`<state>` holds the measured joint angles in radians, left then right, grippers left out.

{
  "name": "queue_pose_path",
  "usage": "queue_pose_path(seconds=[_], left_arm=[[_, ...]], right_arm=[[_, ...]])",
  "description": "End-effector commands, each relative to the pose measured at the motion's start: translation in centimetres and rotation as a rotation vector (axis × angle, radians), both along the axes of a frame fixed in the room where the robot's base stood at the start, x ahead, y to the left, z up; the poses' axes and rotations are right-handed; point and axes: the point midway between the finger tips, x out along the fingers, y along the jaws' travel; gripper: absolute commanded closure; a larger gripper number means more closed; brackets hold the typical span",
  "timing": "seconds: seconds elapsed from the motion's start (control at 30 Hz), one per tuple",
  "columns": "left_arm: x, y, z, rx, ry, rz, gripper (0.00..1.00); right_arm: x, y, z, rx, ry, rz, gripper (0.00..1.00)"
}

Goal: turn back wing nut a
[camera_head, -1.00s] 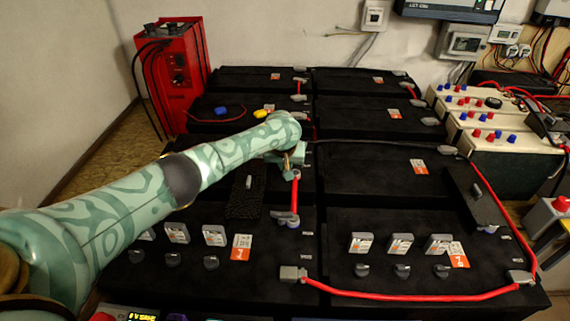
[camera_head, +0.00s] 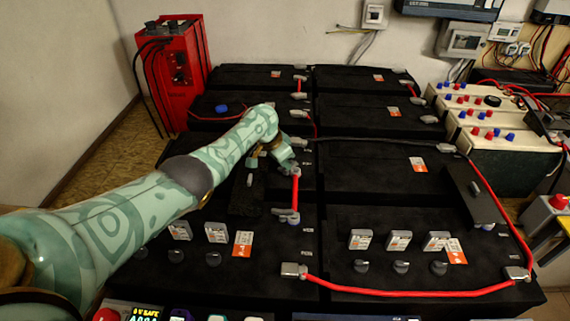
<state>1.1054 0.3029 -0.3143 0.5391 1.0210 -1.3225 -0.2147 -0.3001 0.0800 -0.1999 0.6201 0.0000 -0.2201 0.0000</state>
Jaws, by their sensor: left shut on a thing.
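My left gripper (camera_head: 287,164) reaches in from the left over the batteries and is shut at the far end of a short red link cable (camera_head: 296,190). Wing nut a is between its fingers; the fingers hide the nut, so how it is turned cannot be seen. The near end of the link sits on a grey terminal (camera_head: 288,216). My right gripper is not in view.
Black batteries stand close together. A long red cable (camera_head: 410,294) runs along the front right one. A red charger (camera_head: 174,72) stands at the back left, and pale boxes with red and blue knobs (camera_head: 480,130) at the right. A blue cap (camera_head: 222,108) lies behind my arm.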

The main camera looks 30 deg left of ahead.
Motion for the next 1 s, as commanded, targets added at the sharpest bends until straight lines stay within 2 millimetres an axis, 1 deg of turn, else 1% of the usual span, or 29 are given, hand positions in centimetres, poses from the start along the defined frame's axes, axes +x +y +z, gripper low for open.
queue_pose_path(seconds=[0.03, 0.3, 0.6, 0.8, 1.0], left_arm=[[0.0, 0.0, -0.6, -0.003, 0.006, -0.043, 1.00], [0.1, 0.2, -0.7, -0.002, 0.006, -0.300, 1.00], [0.3, 0.3, -0.7, -0.002, 0.006, -0.539, 1.00], [0.3, 0.4, -0.6, 0.000, 0.007, -0.643, 1.00], [0.3, 0.4, -0.4, 0.000, 0.006, -0.700, 1.00]], right_arm=[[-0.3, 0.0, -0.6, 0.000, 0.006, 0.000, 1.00], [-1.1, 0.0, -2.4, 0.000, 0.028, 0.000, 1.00], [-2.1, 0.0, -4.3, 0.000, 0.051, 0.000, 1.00], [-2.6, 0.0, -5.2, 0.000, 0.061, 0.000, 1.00], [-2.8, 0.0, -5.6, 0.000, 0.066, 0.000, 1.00]])
